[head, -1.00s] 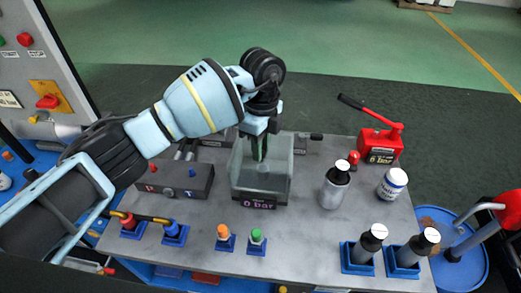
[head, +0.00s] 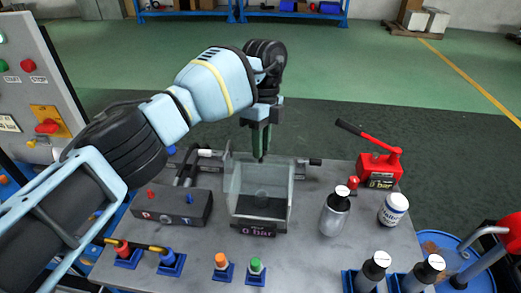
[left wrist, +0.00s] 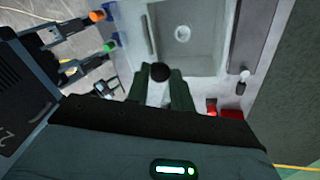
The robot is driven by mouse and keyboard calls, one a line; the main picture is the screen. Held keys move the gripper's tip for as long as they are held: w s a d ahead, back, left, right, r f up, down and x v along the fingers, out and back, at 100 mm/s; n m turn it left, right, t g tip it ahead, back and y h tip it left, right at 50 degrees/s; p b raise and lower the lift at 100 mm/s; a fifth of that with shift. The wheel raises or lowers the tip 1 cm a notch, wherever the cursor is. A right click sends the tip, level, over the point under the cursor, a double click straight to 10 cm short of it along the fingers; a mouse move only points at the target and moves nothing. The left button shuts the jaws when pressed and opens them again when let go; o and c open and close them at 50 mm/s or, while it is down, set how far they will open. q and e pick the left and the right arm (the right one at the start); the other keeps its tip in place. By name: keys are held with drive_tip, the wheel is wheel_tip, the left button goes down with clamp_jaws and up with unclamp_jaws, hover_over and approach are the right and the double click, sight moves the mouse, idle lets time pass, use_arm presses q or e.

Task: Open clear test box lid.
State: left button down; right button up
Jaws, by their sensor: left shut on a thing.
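The clear test box (head: 235,200) stands on the grey table top, with a "0 bar" plate on its front. A dark strip shows low inside its front. It also shows in the left wrist view (left wrist: 207,62), with a pale round thing inside. My left gripper (head: 261,153) points down at the box's rear upper edge. In the left wrist view its fingers (left wrist: 172,90) are close together at a dark round knob (left wrist: 160,72), which looks like the lid's. I cannot clearly separate the transparent lid from the box walls. My right gripper is not in view.
A dark valve block (head: 170,207) stands left of the box. A silver bottle (head: 335,212), a white jar (head: 393,209) and a red hand pump (head: 379,168) stand right. Orange (head: 221,260) and green (head: 256,265) capped fittings stand in front.

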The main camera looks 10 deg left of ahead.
use_arm(q)
drive_tip(key=shift+w+a+f, duration=0.1)
drive_tip(key=shift+w+f, duration=0.15)
drive_tip(key=shift+f, duration=0.05)
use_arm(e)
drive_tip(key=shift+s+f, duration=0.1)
use_arm(q)
drive_tip(key=c, duration=1.5)
unclamp_jaws()
drive_tip(key=shift+f, duration=0.1)
drive_tip(key=o, duration=0.3)
drive_tip(key=shift+w, duration=0.3)
drive_tip(key=shift+s, duration=0.1)
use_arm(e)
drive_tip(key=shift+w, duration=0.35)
use_arm(q)
drive_tip(key=shift+r, duration=0.2)
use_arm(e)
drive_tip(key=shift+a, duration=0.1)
use_arm(q)
drive_tip(key=b+v, duration=0.2)
drive_tip(key=v, duration=0.5)
drive_tip(key=shift+r, duration=0.3)
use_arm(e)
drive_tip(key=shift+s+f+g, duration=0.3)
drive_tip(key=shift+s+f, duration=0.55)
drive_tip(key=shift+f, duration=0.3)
